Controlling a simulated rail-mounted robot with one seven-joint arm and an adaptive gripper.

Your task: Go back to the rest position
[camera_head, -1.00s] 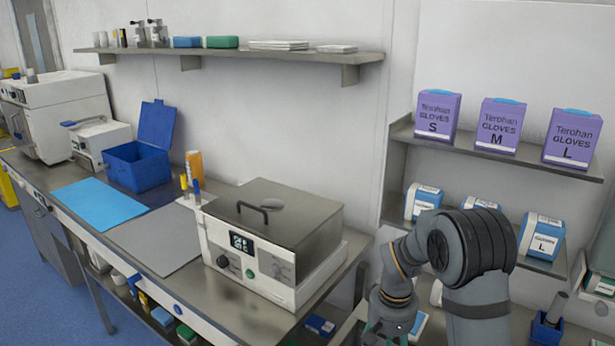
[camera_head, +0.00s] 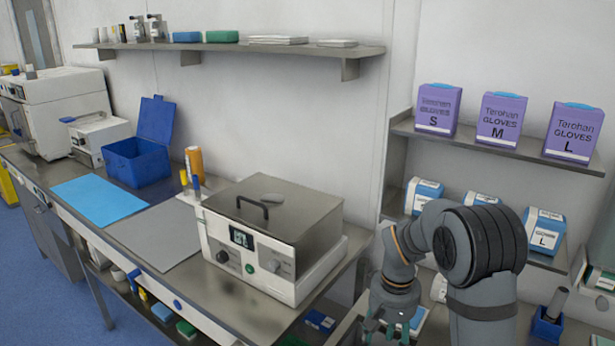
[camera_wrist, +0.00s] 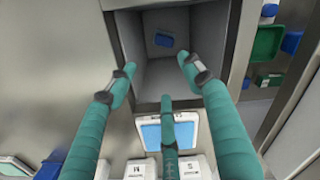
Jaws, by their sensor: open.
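My gripper (camera_wrist: 160,85) has several teal fingers spread apart, with nothing between them. In the wrist view the fingers reach over a deep grey square bin (camera_wrist: 187,80) with a small blue item (camera_wrist: 164,40) at its bottom. In the head view my gripper (camera_head: 388,328) is low at the bottom edge, right of the white-and-steel bath (camera_head: 268,250). Its fingertips there are partly cut off by the frame.
A wall shelf holds purple glove boxes (camera_head: 503,120), with blue-and-white boxes (camera_head: 541,232) below. The bench carries a blue open box (camera_head: 138,163), a blue mat (camera_head: 98,200) and a grey mat (camera_head: 155,235). A white box with a light blue top (camera_wrist: 173,131) sits beside the bin.

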